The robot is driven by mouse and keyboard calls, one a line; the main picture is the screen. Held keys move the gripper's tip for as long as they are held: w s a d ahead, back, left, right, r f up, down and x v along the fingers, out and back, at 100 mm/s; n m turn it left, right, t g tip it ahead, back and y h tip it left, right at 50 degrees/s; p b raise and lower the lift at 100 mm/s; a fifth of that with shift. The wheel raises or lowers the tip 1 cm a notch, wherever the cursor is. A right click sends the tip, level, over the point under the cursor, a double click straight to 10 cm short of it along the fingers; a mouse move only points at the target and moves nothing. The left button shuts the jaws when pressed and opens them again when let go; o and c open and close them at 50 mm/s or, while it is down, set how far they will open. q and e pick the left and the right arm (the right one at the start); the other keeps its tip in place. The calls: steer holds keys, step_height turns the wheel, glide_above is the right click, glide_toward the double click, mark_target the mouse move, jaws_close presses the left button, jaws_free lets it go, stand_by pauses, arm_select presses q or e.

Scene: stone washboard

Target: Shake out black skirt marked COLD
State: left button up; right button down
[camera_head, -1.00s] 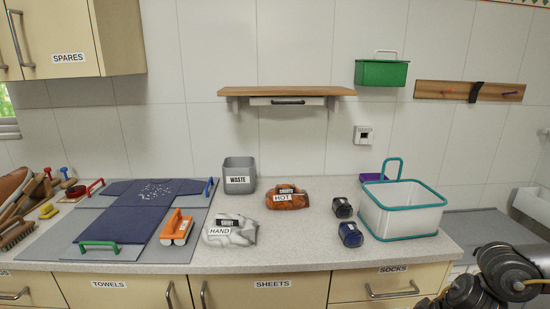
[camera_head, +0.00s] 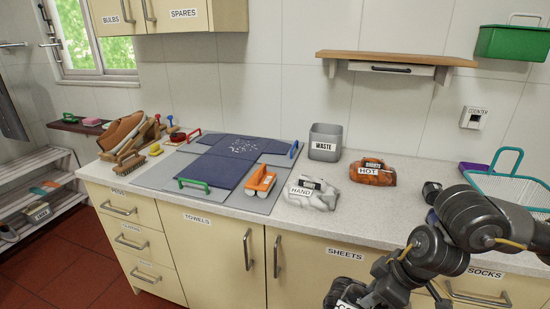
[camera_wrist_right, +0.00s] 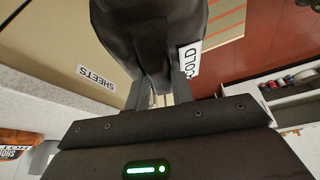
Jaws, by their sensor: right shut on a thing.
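The black skirt (camera_wrist_right: 150,35) hangs as a dark gathered bundle in the right wrist view. Its white COLD label (camera_wrist_right: 188,57) shows at its right side, upside down. My right gripper (camera_wrist_right: 158,88) is shut on the skirt, with the cloth pinched between its fingers. In the head view the skirt (camera_head: 338,291) is at the bottom edge, in front of the cabinet doors, with part of its label showing. Its lower part is cut off there. My left gripper is not in view.
The counter carries a blue cloth on a grey board (camera_head: 155,175), a WASTE bin (camera_head: 325,142), a HAND bundle (camera_head: 312,195), a HOT bundle (camera_head: 373,173) and a teal-rimmed basket (camera_head: 505,185). Cabinets stand below the counter. Red floor is open at left.

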steer(key=shift+w+r, duration=0.4)
steer(key=shift+r, duration=0.2)
step_height(320, 180, up, 9)
steer(key=f, duration=0.5)
steer(key=shift+s+a, duration=0.2)
steer(key=shift+s, duration=0.2)
steer(key=f, duration=0.2)
steer(key=w+f, duration=0.1)
steer(key=f, duration=0.1)
steer(key=shift+d+f, duration=0.1)
steer(key=shift+d, duration=0.25)
steer(key=r, duration=0.4)
steer(key=shift+w+d+r, duration=0.1)
steer(key=shift+w+r, duration=0.2)
steer(key=shift+r, duration=0.1)
step_height(320, 180, up, 5)
steer(key=s, duration=0.1)
step_height(320, 180, down, 10)
steer(key=shift+w, duration=0.3)
steer(key=shift+s+a+r, duration=0.3)
steer(key=shift+s+a, duration=0.05)
steer(key=shift+w+d+f, duration=0.15)
steer(key=shift+w+d, duration=0.05)
steer(key=shift+s+a, duration=0.1)
steer(key=shift+a, duration=0.05)
